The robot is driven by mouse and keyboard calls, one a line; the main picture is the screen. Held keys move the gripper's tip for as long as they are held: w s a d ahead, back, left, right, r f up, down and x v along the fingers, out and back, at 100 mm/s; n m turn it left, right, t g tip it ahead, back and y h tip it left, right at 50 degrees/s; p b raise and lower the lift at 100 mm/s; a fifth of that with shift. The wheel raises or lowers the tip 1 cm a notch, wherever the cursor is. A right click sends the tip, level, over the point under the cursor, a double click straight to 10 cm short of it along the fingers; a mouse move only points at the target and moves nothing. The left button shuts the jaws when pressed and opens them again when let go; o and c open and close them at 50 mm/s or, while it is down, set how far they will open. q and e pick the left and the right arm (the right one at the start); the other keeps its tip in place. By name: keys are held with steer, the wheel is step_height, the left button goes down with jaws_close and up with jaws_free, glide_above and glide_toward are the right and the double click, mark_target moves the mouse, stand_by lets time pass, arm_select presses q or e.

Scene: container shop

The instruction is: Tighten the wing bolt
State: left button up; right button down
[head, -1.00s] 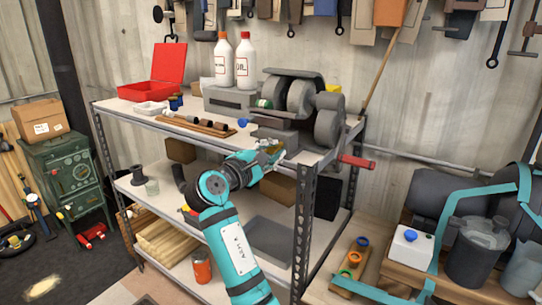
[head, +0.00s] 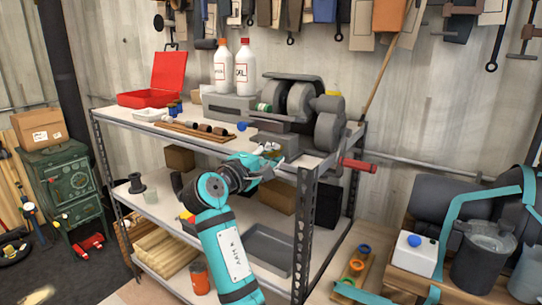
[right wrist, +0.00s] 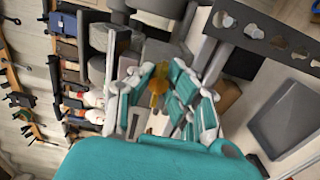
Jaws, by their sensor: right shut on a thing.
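The wing bolt (right wrist: 159,80) is a small yellow, brass-coloured piece between the fingers of my right gripper (right wrist: 160,98) in the right wrist view. The fingers are shut on it. In the head view my right gripper (head: 272,156) is at the front edge of the shelf's top board, just below the grey bench grinder (head: 300,100). The bolt is mostly hidden there by the fingers, and I cannot tell how deep it sits. My left gripper is not in view.
The metal shelf (head: 305,235) has a perforated corner post close to the right of my arm. A red handle (head: 358,165) sticks out beyond it.

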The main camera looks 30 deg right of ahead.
steer(key=shift+r, duration=0.15)
steer(key=c, duration=1.6)
jaws_free()
steer(key=shift+o, duration=0.6)
steer(key=shift+w+d, duration=0.1)
steer(key=v, duration=0.7)
steer(key=shift+a, duration=0.2)
